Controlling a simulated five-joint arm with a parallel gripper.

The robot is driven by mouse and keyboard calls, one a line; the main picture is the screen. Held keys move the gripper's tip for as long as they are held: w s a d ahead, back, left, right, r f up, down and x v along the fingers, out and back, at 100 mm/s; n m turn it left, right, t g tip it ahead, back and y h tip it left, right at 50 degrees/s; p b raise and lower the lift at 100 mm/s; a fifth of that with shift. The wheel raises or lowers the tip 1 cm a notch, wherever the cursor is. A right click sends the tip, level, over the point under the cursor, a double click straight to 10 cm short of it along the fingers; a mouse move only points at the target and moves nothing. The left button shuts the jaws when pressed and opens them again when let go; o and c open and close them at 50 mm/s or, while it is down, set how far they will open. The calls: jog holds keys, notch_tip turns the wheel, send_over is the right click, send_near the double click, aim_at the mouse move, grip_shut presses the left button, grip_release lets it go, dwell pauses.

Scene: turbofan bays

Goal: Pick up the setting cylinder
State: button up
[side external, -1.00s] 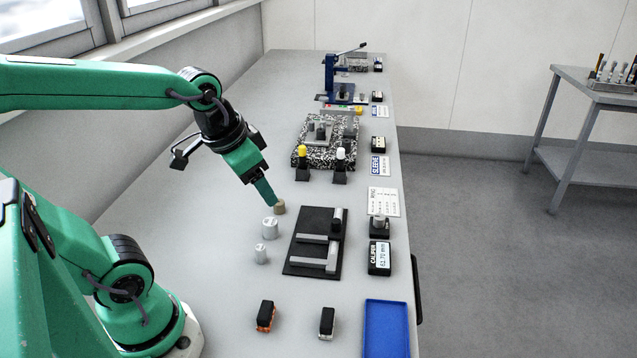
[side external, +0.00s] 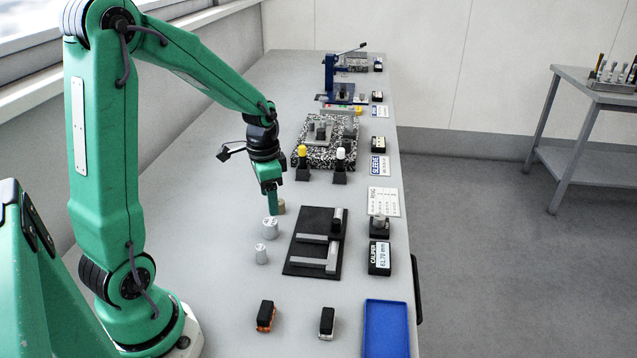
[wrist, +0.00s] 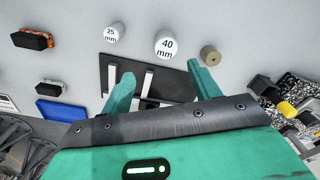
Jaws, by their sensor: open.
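Two silver cylinders stand upright on the bench: the larger, marked 40 mm (wrist: 167,44), also shows in the side view (side external: 270,228), and the smaller, marked 25 mm (wrist: 114,33), shows there too (side external: 261,254). I cannot tell which is the setting cylinder. A short brown ring with a hole (wrist: 210,55) stands beside the larger one; in the side view (side external: 281,207) my gripper partly covers it. My gripper (side external: 274,212) points down close to the ring. In the wrist view its fingers (wrist: 161,68) are apart and empty, with the 40 mm cylinder beyond the gap.
A black plate with grey bars (side external: 299,259) lies right of the cylinders. A speckled block (side external: 340,152) stands farther back. The bench left of the cylinders is clear.

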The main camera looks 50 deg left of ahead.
aim_at(270, 221)
jog(key=shift+w+a+f, duration=0.1)
jog(key=shift+a+f, duration=0.5)
jog(key=shift+f, duration=0.25)
jog(key=shift+f, duration=1.25)
jog(key=shift+f, duration=0.1)
jog(key=shift+f, duration=2.5)
jog(key=shift+a, duration=0.1)
grip_shut()
jog(key=shift+r, duration=0.15)
